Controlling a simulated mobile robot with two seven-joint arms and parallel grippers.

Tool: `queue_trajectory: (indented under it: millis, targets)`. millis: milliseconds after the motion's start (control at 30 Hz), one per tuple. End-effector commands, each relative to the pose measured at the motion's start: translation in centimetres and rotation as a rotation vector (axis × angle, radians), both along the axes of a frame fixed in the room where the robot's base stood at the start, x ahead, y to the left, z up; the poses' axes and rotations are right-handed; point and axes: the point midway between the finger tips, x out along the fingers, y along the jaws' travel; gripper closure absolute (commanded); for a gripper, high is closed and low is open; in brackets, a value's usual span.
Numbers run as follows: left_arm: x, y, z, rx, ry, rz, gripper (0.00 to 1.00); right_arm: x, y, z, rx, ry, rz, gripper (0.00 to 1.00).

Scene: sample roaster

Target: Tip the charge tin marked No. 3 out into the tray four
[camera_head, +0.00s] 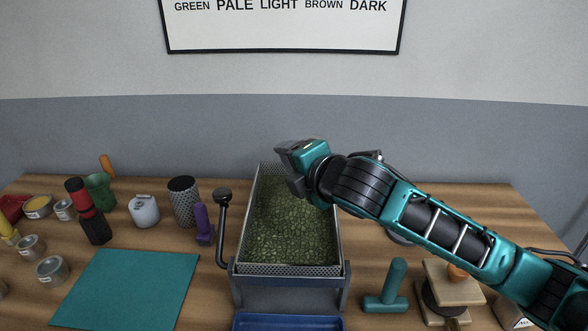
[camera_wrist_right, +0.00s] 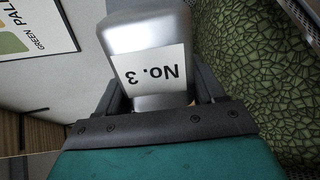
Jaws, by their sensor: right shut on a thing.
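My right gripper (camera_head: 283,152) is above the far end of the tray (camera_head: 241,268), a long grey metal trough with perforated edges on a stand. It is shut on a silvery tin (camera_wrist_right: 140,32), whose white label reads "No. 3" upside down in the right wrist view. In the head view the hand hides most or all of the tin. Green beans (camera_head: 290,225) cover the tray floor; they also show in the right wrist view (camera_wrist_right: 250,65), to the right of the tin. Whether anything is inside the tin is hidden. My left gripper is not in view.
A black-knobbed lever (camera_head: 222,230) stands at the tray's left. Left are a teal mat (camera_head: 125,288), a mesh cylinder (camera_head: 184,202), a white canister (camera_head: 144,211) and several small tins. A teal tamper (camera_head: 388,287) and a wooden-topped piece (camera_head: 452,290) stand right. A blue tray (camera_head: 288,322) lies in front.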

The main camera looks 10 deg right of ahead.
Motion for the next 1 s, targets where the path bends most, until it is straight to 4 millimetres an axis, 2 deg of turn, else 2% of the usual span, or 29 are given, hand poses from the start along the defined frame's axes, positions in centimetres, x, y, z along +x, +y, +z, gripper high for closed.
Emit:
queue_trajectory:
  millis: [333,600,767,900,1000]
  targets:
    - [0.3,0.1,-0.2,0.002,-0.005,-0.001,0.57,0.6,-1.8,1.2,0.536,0.186,-0.003,0.69]
    - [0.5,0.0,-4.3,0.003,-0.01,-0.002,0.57,1.0,-2.8,1.6,0.948,0.33,0.0,0.69]
    - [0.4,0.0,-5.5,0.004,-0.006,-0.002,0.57,1.1,-3.3,2.6,1.227,0.429,0.0,0.69]
    - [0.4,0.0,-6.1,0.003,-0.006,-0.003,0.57,1.1,-3.3,2.1,1.489,0.526,-0.003,0.69]
    - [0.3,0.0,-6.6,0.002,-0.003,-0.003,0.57,1.2,-3.3,2.1,1.615,0.57,-0.002,0.69]
